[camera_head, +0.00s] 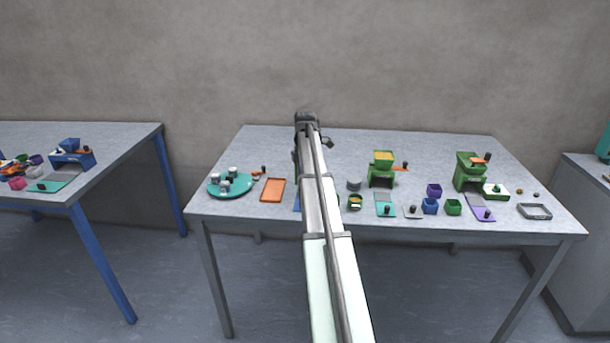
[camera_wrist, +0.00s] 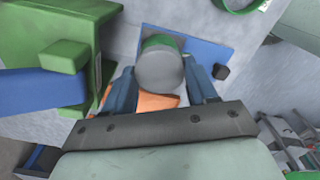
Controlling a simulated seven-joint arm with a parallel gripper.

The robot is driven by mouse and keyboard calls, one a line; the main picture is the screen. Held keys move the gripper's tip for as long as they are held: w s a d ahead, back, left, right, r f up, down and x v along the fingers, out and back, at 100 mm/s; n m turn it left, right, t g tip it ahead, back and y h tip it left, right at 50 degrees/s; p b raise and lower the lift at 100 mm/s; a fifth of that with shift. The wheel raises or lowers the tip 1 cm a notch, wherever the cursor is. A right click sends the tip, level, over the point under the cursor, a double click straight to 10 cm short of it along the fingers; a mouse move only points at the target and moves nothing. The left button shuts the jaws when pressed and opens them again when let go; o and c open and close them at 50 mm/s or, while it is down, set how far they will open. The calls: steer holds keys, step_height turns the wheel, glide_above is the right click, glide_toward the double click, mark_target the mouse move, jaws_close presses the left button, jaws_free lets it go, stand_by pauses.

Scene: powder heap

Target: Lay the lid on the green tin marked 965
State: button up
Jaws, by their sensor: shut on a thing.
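In the wrist view my gripper (camera_wrist: 162,78) is shut on a grey round thing (camera_wrist: 159,72), which looks like the lid. A green and white edge (camera_wrist: 160,41) shows just beyond it; I cannot tell whether the two touch. A green ring (camera_wrist: 240,3) is cut off at the upper right. In the head view my arm hides my gripper. A small open green tin (camera_head: 355,203) with a pale band and an orange-yellow inside stands right of my arm. A grey disc or tin (camera_head: 354,184) is behind it. The number 965 is not legible.
In the wrist view a blue panel (camera_wrist: 205,50) with a black knob lies under the held thing, and a green block (camera_wrist: 45,30) stands left. The head view shows a teal plate (camera_head: 243,190) with small tins, an orange tray (camera_head: 273,190), green machines (camera_head: 382,170) and several small boxes.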

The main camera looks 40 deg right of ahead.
steer(key=shift+f, duration=0.45)
steer(key=o, duration=1.4)
steer(key=shift+c, duration=0.2)
steer(key=shift+r, duration=0.15)
steer(key=shift+w+d+r, duration=0.1)
steer(key=shift+r, duration=3.3)
